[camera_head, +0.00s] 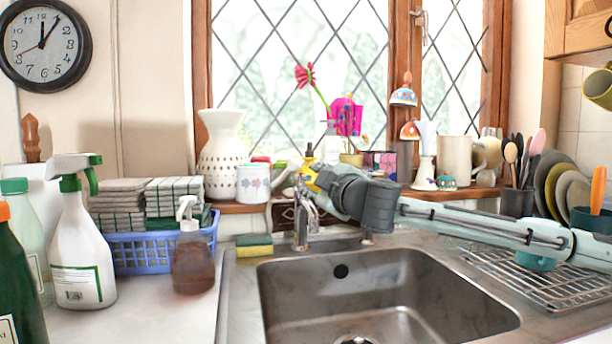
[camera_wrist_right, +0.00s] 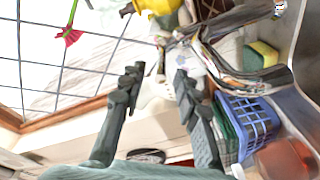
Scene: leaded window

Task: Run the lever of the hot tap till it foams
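The chrome tap (camera_head: 304,222) stands at the back edge of the steel sink. My right gripper (camera_head: 308,180) reaches in from the right and its end is at the top of the tap, covering part of it. In the right wrist view, the two dark fingers of this gripper (camera_wrist_right: 160,85) are apart with nothing clamped between them. Shiny curved metal of the tap (camera_wrist_right: 212,58) shows just beyond the fingertips. I cannot tell the hot lever apart there, or whether a finger touches it. No water or foam shows in the basin. My left gripper is out of view.
The sink basin (camera_head: 390,290) is empty. A sponge (camera_head: 254,246), soap bottle (camera_head: 193,262) and blue basket (camera_head: 150,252) of cloths stand left of the tap. The windowsill behind holds vases and ornaments. A dish rack (camera_head: 540,278) lies on the right, under my arm.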

